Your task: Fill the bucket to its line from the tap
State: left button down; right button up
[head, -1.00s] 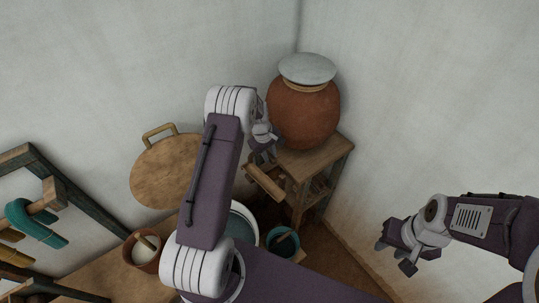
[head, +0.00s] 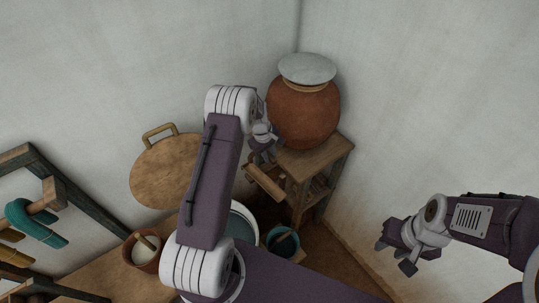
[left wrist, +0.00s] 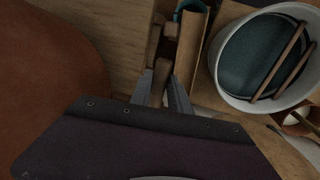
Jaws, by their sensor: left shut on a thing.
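A large brown clay pot (head: 303,112) with a pale lid stands on a wooden stand at the back. A wooden spout (head: 265,182) juts from below it toward the lower right; it also shows in the left wrist view (left wrist: 193,58). A small teal bucket (head: 283,242) with a stick-like handle across it sits low under the spout's end. Its water level and line are too small to tell. My left gripper (head: 263,157) is beside the pot, shut on a wooden tap handle (left wrist: 161,70). My right gripper (head: 394,256) is open and empty at the right.
A white-rimmed tub (left wrist: 218,80) with teal contents and two sticks stands beside the spout, partly hidden by my left arm in the head view. A reddish pot (head: 143,250) and a round wooden board (head: 165,172) are at the left. The wooden stand (head: 325,160) is close to the wall.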

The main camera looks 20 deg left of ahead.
pick_arm(q)
jog(key=m+b, duration=0.1)
jog(key=s+a+m+b, duration=0.1)
jog(key=m, duration=0.1)
jog(key=shift+s+a, duration=0.2)
jog(key=shift+s, duration=0.05)
jog(key=c, duration=1.2)
grip_release()
jog(key=shift+c, duration=0.2)
jog(key=shift+r, duration=0.15)
